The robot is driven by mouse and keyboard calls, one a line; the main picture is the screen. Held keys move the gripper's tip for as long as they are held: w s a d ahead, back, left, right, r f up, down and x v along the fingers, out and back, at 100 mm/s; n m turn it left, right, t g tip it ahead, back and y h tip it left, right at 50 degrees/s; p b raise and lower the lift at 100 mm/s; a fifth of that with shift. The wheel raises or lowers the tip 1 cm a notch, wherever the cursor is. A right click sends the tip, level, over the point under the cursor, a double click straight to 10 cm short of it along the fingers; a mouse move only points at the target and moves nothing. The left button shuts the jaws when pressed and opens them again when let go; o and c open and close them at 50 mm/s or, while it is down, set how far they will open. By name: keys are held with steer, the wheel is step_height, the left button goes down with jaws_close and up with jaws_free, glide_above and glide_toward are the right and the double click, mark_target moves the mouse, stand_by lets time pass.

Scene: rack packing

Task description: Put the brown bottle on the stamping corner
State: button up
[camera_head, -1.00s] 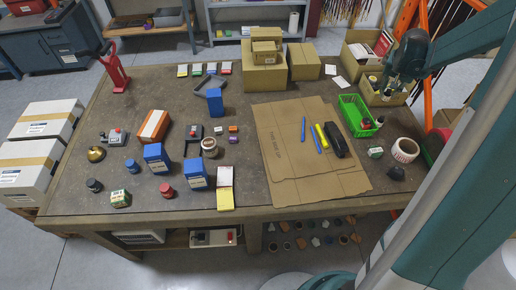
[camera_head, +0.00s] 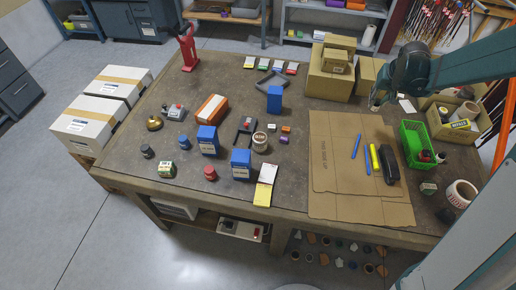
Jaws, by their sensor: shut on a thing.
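My gripper (camera_head: 378,103) is at the right rear of the table, above the area between the carton stack and the green basket. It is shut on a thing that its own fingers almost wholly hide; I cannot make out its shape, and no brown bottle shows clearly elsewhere. The stamping corner is not plainly marked.
A green basket (camera_head: 408,143) and an open carton (camera_head: 468,134) with mixed items stand at the right. Stacked cartons (camera_head: 327,84) stand at the rear. Flat cardboard (camera_head: 335,200) with pens lies right of centre. Blue boxes (camera_head: 207,141) stand upright left of centre.

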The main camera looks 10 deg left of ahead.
steer(key=s+a+n+g+y, duration=0.15)
steer(key=s+a+n, duration=0.35)
steer(key=a, duration=1.6)
steer(key=s+a+n+y, duration=0.2)
steer(key=s+a+n, duration=0.3)
steer(key=a, duration=1.5)
steer(key=s+a+n+g+y, duration=0.1)
steer(key=s+a+n+g, duration=0.45)
steer(key=s+a, duration=2.05)
steer(key=shift+w+a+f+n+t, duration=0.25)
steer(key=shift+f+n+t, duration=0.2)
steer(key=shift+f, duration=0.3)
steer(key=shift+w+a+f+n+t, duration=0.2)
steer(key=shift+a+f+n+t, duration=0.25)
steer(key=shift+f, duration=0.35)
steer(key=shift+w+a+f+n+t, duration=0.2)
steer(key=shift+f+n+t, duration=0.1)
steer(key=shift+f+n, duration=0.35)
steer(key=shift+f, duration=0.1)
steer(key=shift+f+b, duration=0.45)
steer(key=shift+f, duration=2.65)
steer(key=shift+f, duration=0.15)
